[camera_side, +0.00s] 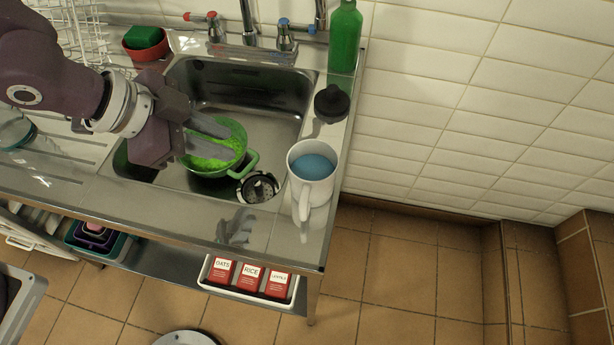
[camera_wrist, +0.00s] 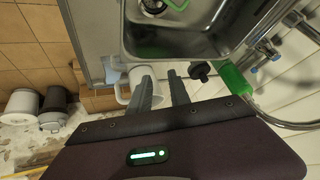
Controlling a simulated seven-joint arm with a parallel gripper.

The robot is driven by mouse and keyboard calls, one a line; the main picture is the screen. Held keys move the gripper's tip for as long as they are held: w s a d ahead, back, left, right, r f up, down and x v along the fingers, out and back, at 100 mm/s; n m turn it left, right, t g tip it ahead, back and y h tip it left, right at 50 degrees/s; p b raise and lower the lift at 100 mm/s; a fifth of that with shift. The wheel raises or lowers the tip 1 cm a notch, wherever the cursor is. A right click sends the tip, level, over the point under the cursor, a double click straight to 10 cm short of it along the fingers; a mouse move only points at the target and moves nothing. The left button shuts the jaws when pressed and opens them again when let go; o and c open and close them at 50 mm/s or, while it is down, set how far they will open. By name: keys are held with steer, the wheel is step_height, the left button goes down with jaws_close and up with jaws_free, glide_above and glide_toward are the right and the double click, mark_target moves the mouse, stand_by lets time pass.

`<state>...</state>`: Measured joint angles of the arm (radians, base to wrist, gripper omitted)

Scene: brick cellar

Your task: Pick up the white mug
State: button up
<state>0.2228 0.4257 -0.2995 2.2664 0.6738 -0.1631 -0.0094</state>
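The white mug (camera_side: 297,187) stands upright on the steel ledge at the right end of the sink, with something blue inside. Its handle points toward the front edge. In the wrist view the mug (camera_wrist: 135,73) is beside the left finger, which hides part of it. My gripper (camera_side: 230,142) is over the sink basin, left of the mug and apart from it. Its two fingers are spread with nothing between them; the gap also shows in the wrist view (camera_wrist: 160,76).
A green colander (camera_side: 249,163) with green contents sits in the basin below my fingers. A black-topped object (camera_side: 331,103) and a green bottle (camera_side: 344,40) stand behind the mug. Taps (camera_side: 285,38) line the back. A tiled wall (camera_side: 430,100) rises to the right.

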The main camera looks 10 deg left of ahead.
mark_target(304, 215)
steer(key=s+d+f+m+g+h, duration=0.1)
steer(key=s+d, duration=0.1)
steer(key=d, duration=0.1)
steer(key=s+d+f+g+h, duration=0.1)
steer(key=d+f, duration=0.1)
steer(key=d, duration=0.1)
steer(key=s+d+f+m+g+h, duration=0.1)
steer(key=s+d+f, duration=0.1)
steer(key=d, duration=0.1)
steer(key=shift+s+f+m, duration=0.1)
steer(key=shift+s+m, duration=0.2)
steer(key=x, duration=0.6)
steer(key=shift+d, duration=0.55)
jaws_close()
